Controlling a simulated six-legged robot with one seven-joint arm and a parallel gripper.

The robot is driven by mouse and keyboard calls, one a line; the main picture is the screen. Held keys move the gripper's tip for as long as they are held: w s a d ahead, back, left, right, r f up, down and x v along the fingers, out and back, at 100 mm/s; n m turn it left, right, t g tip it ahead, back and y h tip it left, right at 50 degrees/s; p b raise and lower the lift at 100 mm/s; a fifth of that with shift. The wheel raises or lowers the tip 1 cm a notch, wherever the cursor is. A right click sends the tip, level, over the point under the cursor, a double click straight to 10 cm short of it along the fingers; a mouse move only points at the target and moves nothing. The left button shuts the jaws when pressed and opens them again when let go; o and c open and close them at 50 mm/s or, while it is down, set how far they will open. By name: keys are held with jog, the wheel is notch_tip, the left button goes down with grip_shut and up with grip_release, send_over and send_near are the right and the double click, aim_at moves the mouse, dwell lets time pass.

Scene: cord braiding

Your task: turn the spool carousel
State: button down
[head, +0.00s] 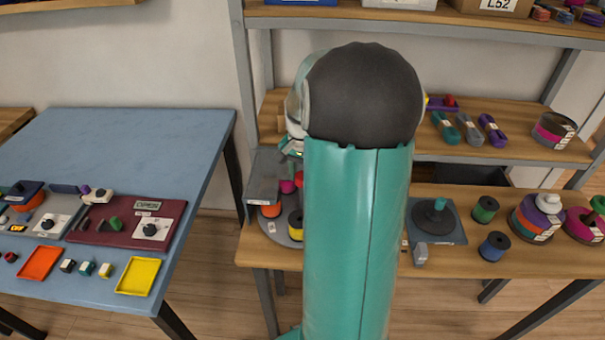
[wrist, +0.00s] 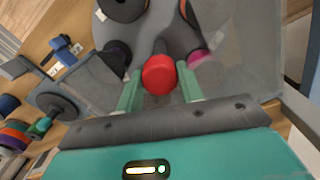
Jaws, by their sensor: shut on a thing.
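The spool carousel is a grey round plate (head: 279,232) on the wooden bench, partly hidden behind my arm in the head view. An orange-red spool (head: 270,211), a yellow and black spool (head: 295,222) and a pink one (head: 287,187) show on it. In the wrist view, its grey surface (wrist: 172,38) carries dark spools and a pink-ended one (wrist: 199,57). My gripper (wrist: 159,88) is shut on a round red knob (wrist: 158,72) above the carousel, one green finger on each side. The head view hides the gripper.
A winder with a dark disc (head: 435,216) stands right of my arm, with loose green (head: 485,209) and blue (head: 494,246) spools beyond. A grey panel (head: 264,177) stands close behind the carousel. A shelf (head: 500,145) with cord bundles runs above. The blue table (head: 130,150) is at left.

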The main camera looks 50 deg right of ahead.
jog(key=shift+m, duration=3.6)
jog(key=shift+r+m, duration=0.1)
jog(key=shift+m, duration=1.5)
jog(key=shift+d+m, duration=0.1)
jog(key=shift+m, duration=1.6)
jog(key=c, duration=0.9)
grip_release()
